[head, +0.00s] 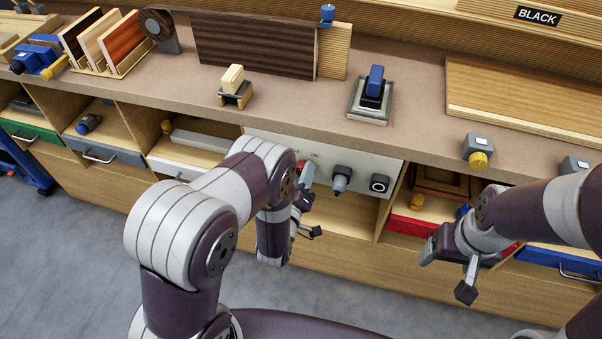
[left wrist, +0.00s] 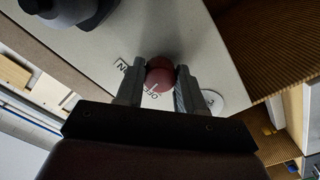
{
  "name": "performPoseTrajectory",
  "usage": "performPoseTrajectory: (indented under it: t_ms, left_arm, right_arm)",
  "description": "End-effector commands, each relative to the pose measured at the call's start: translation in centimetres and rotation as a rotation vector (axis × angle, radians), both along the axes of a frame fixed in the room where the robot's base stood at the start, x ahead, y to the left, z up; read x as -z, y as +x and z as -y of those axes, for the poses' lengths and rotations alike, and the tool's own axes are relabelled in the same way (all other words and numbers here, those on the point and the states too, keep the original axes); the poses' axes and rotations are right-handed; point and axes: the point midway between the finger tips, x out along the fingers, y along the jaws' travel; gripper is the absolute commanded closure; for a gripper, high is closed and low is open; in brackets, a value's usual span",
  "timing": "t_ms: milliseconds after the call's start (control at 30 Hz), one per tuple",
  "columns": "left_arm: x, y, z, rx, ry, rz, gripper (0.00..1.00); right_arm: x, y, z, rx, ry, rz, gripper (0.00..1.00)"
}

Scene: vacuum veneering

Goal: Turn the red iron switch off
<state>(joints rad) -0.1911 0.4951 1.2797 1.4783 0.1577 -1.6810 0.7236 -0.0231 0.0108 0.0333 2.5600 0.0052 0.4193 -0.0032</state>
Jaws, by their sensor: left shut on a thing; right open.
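The red switch (left wrist: 159,75) is a round red knob on a pale control panel (left wrist: 190,30), with ON and OFF lettering beside it. My left gripper (left wrist: 159,84) is shut on the knob, one finger on each side, in the left wrist view. A light mark lies near the OFF lettering, but I cannot tell the knob's exact setting. In the head view the panel (head: 353,160) is on the bench front, and the switch shows only as a bit of red (head: 300,166) behind my left gripper (head: 305,190). My right gripper (head: 449,268) is open and empty, in front of the drawers at right.
A black knob (head: 341,178) and a round black button (head: 379,184) sit right of the switch on the panel. A blue-handled tool (head: 374,82) stands on a metal plate above. A grey box with a yellow knob (head: 479,157) is at right. The floor (head: 70,240) is clear.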

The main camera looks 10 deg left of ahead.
Motion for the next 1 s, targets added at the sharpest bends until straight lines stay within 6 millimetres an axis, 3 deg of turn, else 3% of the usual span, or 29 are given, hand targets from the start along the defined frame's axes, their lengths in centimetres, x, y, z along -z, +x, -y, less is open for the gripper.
performPoseTrajectory:
  t_ms: [400,1000]
  left_arm:
    - [-0.01,-0.01,0.03,0.000,-0.271,-0.009,0.93]
    - [-0.04,0.00,0.03,0.000,-0.358,-0.012,0.93]
  right_arm:
    - [0.18,0.00,0.00,0.000,0.000,0.000,0.24]
    - [0.21,-0.01,0.00,0.000,0.000,0.000,0.24]
